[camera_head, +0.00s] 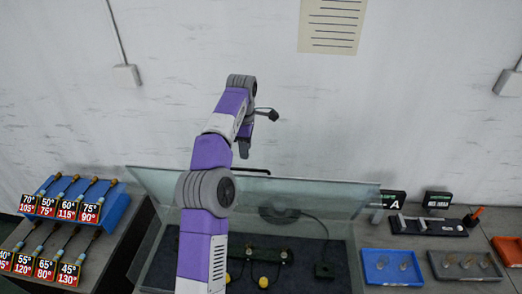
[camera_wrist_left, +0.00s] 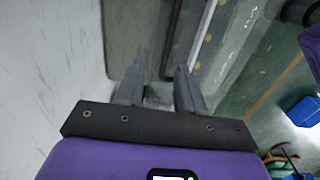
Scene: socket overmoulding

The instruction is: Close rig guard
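The rig guard (camera_head: 322,196) is a clear, glass-like panel. In the head view it stands raised and tilted back along the rear of the rig (camera_head: 310,252), so the rig bed is open from above. A black handle bar (camera_head: 258,171) shows near the guard's top edge, partly behind my arm. My left gripper (camera_head: 244,150) is just above this handle, close to the wall. In the left wrist view, its two fingers (camera_wrist_left: 160,88) are apart with nothing seen between them. Whether they touch the handle is not clear. My right gripper is not in view.
Yellow knobs (camera_head: 263,281) sit on the dark rig bed. A blue rack of labelled tools (camera_head: 112,213) stands at left. A blue tray (camera_head: 376,277) and a grey tray (camera_head: 449,273) lie at right, before black label stands (camera_head: 438,200). The wall is close behind the guard.

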